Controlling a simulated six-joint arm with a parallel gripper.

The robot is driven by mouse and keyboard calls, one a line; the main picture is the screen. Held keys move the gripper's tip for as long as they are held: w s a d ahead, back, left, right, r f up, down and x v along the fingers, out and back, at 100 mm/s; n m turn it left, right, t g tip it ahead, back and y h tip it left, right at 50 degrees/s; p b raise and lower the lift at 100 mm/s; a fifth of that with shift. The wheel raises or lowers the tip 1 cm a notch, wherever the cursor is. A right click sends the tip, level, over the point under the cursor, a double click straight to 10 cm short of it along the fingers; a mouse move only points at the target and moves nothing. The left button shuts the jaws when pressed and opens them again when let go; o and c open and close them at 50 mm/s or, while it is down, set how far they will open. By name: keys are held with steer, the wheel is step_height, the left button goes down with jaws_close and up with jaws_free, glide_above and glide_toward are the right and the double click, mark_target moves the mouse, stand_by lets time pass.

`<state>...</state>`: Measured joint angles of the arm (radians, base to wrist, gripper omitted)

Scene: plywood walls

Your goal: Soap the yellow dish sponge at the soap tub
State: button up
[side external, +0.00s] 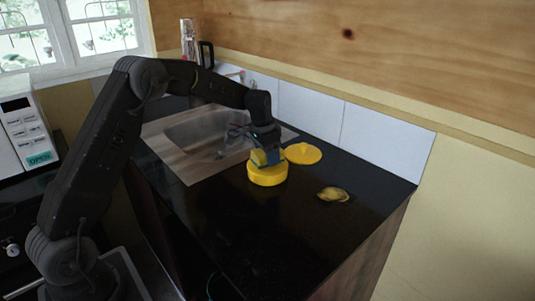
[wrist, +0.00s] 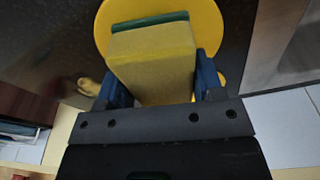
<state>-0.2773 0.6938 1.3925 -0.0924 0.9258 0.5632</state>
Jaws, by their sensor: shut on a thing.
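The yellow dish sponge (wrist: 152,60) has a green layer on one edge. My gripper (wrist: 162,82) is shut on it, with one blue finger at each side. In the side view the sponge (side external: 259,157) is held by my gripper (side external: 266,151) right at the top of the round yellow soap tub (side external: 267,177). In the wrist view the tub (wrist: 207,22) shows behind the sponge. Whether the sponge touches the soap inside is hidden.
A flat yellow lid (side external: 303,153) lies on the black counter (side external: 300,235) behind the tub. A small yellowish lump (side external: 333,194) lies to the right. A metal sink (side external: 200,135) is at the left, and a tiled wall (side external: 375,140) runs along the back. The front counter is clear.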

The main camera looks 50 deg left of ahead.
steer(key=shift+f, duration=0.6)
stand_by(1.0)
steer(key=shift+r, duration=0.1)
steer(key=shift+r, duration=3.45)
